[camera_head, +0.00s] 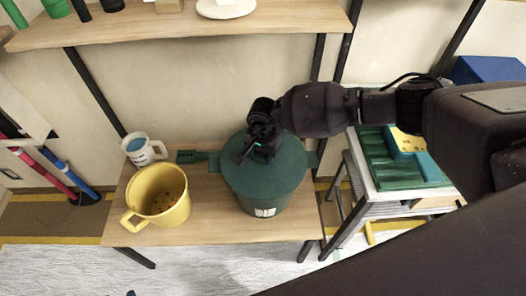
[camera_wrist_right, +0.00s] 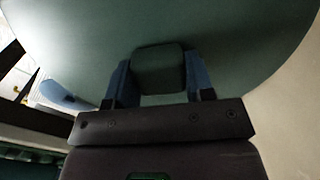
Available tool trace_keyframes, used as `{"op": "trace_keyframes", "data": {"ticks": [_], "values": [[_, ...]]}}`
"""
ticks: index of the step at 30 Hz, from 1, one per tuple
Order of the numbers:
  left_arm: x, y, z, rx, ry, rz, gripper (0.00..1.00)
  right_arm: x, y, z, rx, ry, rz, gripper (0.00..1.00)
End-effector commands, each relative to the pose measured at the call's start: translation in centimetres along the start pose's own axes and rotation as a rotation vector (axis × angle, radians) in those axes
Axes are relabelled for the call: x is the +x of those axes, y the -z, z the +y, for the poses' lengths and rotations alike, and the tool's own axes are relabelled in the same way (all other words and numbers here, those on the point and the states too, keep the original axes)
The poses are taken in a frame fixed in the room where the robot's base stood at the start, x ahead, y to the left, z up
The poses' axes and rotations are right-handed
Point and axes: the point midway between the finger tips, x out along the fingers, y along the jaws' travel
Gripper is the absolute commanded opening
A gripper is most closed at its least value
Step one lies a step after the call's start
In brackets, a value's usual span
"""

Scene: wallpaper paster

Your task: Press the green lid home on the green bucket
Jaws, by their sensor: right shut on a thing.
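The green bucket (camera_head: 250,207) stands upright on the wooden table, with a white label low on its front. The round green lid (camera_head: 282,178) lies over its mouth; I cannot tell whether any gap remains at the rim. My right gripper (camera_head: 262,149) is above the lid's middle, hiding the knob in the head view. In the right wrist view, the two blue-grey fingers (camera_wrist_right: 160,84) are shut on the lid's dark green knob (camera_wrist_right: 158,68), one on each side. The lid's underside and the bucket are hidden there. My left gripper is in neither view.
A yellow mug (camera_head: 157,193) and a white cup (camera_head: 139,147) stand left of the bucket on the table (camera_head: 213,218). A green piece (camera_head: 190,156) lies beside the bucket. A stand with a green tray (camera_head: 378,165) is at the right. A shelf (camera_head: 180,27) hangs above.

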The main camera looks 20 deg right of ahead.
Motion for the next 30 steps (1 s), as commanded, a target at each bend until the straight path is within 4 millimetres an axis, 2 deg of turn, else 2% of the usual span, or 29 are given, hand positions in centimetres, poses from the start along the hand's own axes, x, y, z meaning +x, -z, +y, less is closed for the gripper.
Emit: {"op": "trace_keyframes", "data": {"ticks": [3,4,9,23,27,30], "values": [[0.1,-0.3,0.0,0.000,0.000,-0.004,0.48,0.3,0.0,0.0,0.000,0.000,0.000,0.23],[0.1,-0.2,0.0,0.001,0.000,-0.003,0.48,0.3,0.0,0.0,0.000,0.000,0.000,0.52],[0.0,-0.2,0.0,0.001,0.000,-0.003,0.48,0.2,0.0,0.0,0.000,0.000,0.000,0.78],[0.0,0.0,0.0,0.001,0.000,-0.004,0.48,0.2,0.0,0.0,0.000,0.000,0.000,0.78],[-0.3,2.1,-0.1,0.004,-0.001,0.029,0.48,-2.4,0.1,-0.1,0.000,0.004,0.004,0.78],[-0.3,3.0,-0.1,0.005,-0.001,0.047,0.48,-4.5,0.1,-0.1,-0.002,0.006,0.005,0.78]]}}
